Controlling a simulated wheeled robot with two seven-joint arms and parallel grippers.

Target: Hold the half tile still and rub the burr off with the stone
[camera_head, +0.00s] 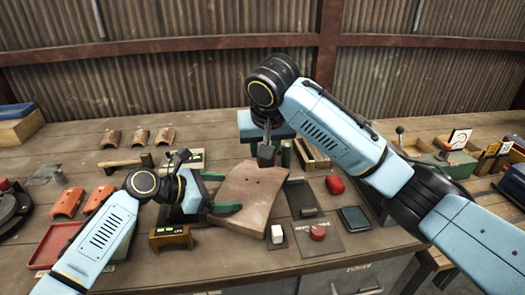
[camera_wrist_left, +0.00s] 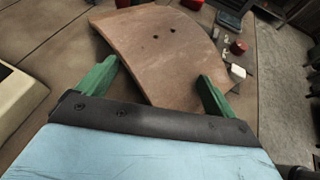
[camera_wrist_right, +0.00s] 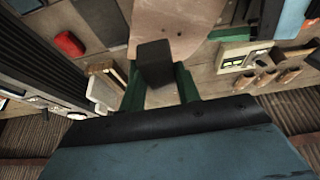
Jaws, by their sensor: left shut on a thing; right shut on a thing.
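The half tile (camera_head: 250,192) is a curved brown piece with two small holes, tilted in the middle of the bench. My left gripper (camera_head: 222,193) is shut on its left edge; in the left wrist view the green fingers (camera_wrist_left: 155,88) sit at either side of the tile (camera_wrist_left: 165,60). My right gripper (camera_wrist_right: 160,88) is shut on the stone (camera_wrist_right: 155,60), a dark grey block. In the head view the stone (camera_head: 266,154) hangs at the tile's far edge. I cannot tell whether they touch. No burr is clearly visible.
A red object (camera_head: 335,185) lies to the right. A hammer (camera_head: 125,162), orange tiles (camera_head: 68,202) and a red tray (camera_head: 55,243) are at the left.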

